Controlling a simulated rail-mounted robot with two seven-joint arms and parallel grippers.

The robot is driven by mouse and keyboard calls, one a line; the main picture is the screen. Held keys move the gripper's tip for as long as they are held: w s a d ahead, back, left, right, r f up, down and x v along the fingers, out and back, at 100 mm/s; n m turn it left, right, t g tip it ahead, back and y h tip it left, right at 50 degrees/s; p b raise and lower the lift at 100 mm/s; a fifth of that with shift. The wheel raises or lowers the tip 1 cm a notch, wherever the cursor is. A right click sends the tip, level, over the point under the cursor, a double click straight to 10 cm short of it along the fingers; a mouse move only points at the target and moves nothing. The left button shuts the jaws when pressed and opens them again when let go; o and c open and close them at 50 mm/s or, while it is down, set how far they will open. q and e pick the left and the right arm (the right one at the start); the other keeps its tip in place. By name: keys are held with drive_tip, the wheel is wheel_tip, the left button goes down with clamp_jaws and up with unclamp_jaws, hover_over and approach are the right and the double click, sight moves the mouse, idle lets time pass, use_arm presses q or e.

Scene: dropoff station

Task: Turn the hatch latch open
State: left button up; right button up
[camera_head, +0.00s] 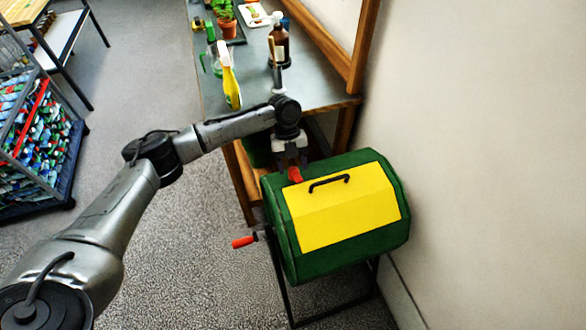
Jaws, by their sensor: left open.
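A green drum (345,272) on a dark metal stand carries a yellow hatch (350,215) with a black handle (329,182). The hatch lies flush with the drum and looks closed. A small red piece, apparently the hatch latch (295,175), sits at the hatch's upper left edge. My left gripper (291,169) points down right at the red latch with its jaws open. I cannot tell whether the fingers touch it, as they partly cover it. My right gripper is not in view.
A red crank handle (244,241) sticks out from the drum's left side. A workbench (310,85) behind holds a yellow spray bottle (229,82), a brown bottle (279,42) and a potted plant (225,18). A wall (480,150) closes the right. A crate rack (40,130) stands left.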

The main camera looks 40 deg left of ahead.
use_arm(q)
drive_tip(key=shift+s+d+f, duration=0.1)
drive_tip(key=shift+d+f, duration=0.1)
drive_tip(key=shift+f, duration=0.45)
drive_tip(key=shift+c, duration=0.4)
